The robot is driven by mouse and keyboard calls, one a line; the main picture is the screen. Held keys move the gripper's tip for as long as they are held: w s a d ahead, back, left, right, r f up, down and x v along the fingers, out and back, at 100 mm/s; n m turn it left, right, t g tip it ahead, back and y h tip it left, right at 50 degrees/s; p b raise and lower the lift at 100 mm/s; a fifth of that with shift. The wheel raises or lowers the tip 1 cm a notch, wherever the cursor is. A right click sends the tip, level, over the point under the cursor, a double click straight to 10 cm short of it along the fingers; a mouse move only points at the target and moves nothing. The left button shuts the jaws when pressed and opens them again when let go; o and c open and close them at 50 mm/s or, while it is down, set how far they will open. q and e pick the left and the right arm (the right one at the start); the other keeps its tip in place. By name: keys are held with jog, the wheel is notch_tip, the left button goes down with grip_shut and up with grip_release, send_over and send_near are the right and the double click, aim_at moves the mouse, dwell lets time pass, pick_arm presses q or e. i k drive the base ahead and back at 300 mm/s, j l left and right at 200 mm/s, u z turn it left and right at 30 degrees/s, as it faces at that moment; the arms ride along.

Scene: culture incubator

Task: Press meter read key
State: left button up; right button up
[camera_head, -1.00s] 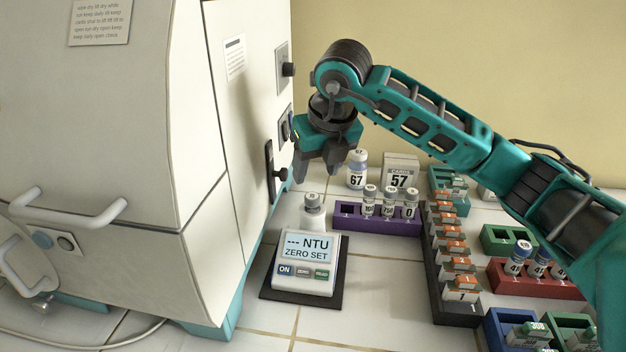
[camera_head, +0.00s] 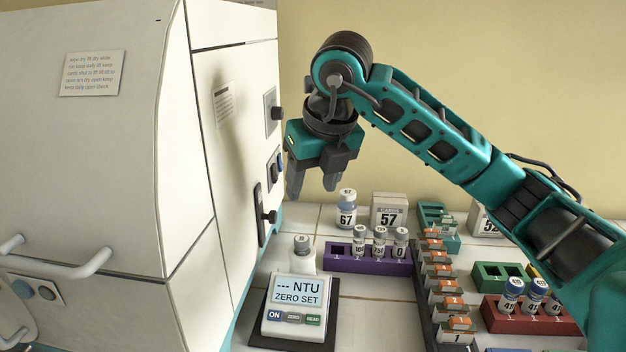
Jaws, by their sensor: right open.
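The meter (camera_head: 295,303) is a white box on a dark pad, low in the middle of the head view. Its display reads "--- NTU ZERO SET". Below the display are a blue ON key (camera_head: 274,315), a grey ZERO key (camera_head: 293,318) and a green READ key (camera_head: 313,320). A capped vial (camera_head: 301,245) stands in the well at the meter's back. My right gripper (camera_head: 312,192) points down, open and empty, above and behind the meter, beside the white cabinet's face. It is clear of the keys. My left gripper is out of view.
A large white cabinet (camera_head: 90,150) fills the left side. Behind the meter are a purple vial rack (camera_head: 340,262), a vial marked 67 (camera_head: 347,212) and a box marked 57 (camera_head: 389,213). To the right are a row of orange-labelled slots (camera_head: 440,270) and a red rack (camera_head: 525,322).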

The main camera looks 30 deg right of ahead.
aim_at(310, 319)
jog(key=k, duration=1)
